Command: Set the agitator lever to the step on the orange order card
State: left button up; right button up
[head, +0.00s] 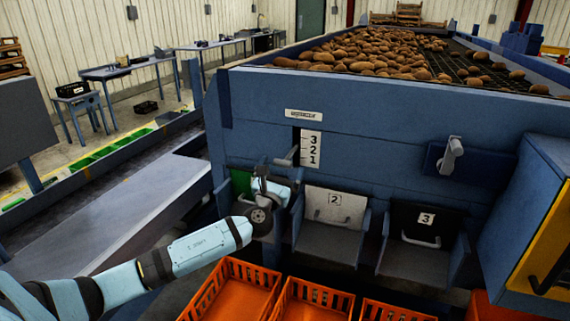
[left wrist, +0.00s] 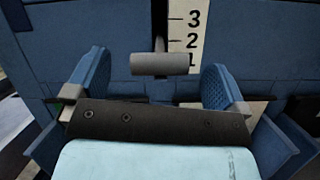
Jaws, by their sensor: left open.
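The agitator lever is a grey cylinder handle (left wrist: 160,64) on a stem from a dark vertical slot in the blue panel. In the head view its handle (head: 286,161) sticks out left of the white step scale (head: 311,148), marked 3, 2, 1 from top down. In the left wrist view the handle appears about level with the space between 2 and 1, but it stands out from the scale. My left gripper (head: 275,176) is open at the lever; its blue fingers (left wrist: 158,82) stand on either side of the handle, apart from it. I see no orange order card. My right gripper is out of view.
Below the panel are a green-backed chute (head: 240,182), chute 2 (head: 330,235) and chute 3 (head: 415,258). Orange crates (head: 233,290) stand on the floor. Another grey handle (head: 452,157) is at the right. Potatoes (head: 385,55) lie on top.

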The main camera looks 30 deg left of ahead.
pick_arm(q)
jog(key=b+v, duration=0.2)
jog(key=v, duration=0.8)
jog(key=shift+s, duration=0.25)
jog(key=shift+f, duration=0.1)
jog(key=s+d+f+n+g+h+p, duration=0.1)
jog(key=s+d+f+n+g+h, duration=0.2)
jog(key=f+n, duration=0.45)
jog(key=s+d+f+n+g+p, duration=0.1)
jog(key=s+d+f+n+g, duration=0.35)
jog(key=f, duration=0.55)
jog(key=s+d+f+n+g+h+p, duration=0.1)
jog(key=s+d+f+n+h, duration=0.1)
jog(key=s+d+f+n, duration=0.3)
jog(key=s+d+f+n+g+h+p, duration=0.1)
jog(key=s+d+f+n+g+h, duration=0.1)
jog(key=s+d+f+n, duration=0.3)
jog(key=s+d+n+h, duration=0.1)
jog(key=s+d+n, duration=0.2)
jog(key=s+n, duration=0.4)
jog(key=shift+s+d+f+n, duration=0.15)
jog(key=shift+s+f+n, duration=0.15)
jog(key=shift+n, duration=1.5)
jog(key=shift+w, duration=0.1)
